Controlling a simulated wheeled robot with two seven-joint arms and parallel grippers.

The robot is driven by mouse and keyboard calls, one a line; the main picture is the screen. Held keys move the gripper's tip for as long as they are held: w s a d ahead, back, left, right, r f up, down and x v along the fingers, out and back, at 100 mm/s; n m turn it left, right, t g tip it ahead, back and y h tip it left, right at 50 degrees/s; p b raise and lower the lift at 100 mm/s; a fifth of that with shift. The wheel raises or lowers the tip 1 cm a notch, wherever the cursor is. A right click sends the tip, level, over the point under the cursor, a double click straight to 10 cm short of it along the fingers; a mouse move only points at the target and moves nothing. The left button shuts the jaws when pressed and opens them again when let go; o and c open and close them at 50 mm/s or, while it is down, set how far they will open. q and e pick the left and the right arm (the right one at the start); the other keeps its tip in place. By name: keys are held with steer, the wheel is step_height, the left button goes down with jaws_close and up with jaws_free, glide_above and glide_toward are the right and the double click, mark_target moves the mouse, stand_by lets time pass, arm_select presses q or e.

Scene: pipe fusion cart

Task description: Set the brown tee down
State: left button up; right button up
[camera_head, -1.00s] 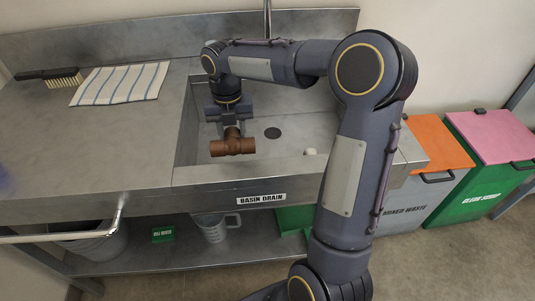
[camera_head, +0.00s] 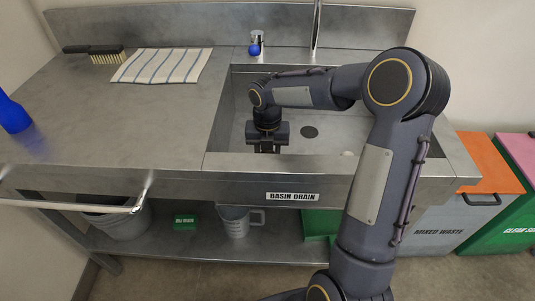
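The brown tee is not visible now. The space under my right gripper (camera_head: 267,149) is cut off by the front rim of the sink basin (camera_head: 300,163), so the tee may be hidden there. My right gripper points down inside the basin, close to its front wall and left of the round drain (camera_head: 309,132). Its fingertips are dark and partly hidden, so I cannot tell whether they are open or hold anything. My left gripper is not in view.
A striped towel (camera_head: 161,66) and a brush (camera_head: 105,54) lie at the back of the steel counter (camera_head: 120,125). A blue object (camera_head: 13,113) stands at its left edge. A small blue-bodied item (camera_head: 255,48) stands by the tap (camera_head: 316,28). Waste bins (camera_head: 480,170) stand right.

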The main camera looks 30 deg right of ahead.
steer(key=o, duration=1)
steer(key=shift+f, duration=0.1)
step_height(320, 180, up, 12)
steer(key=p, duration=0.3)
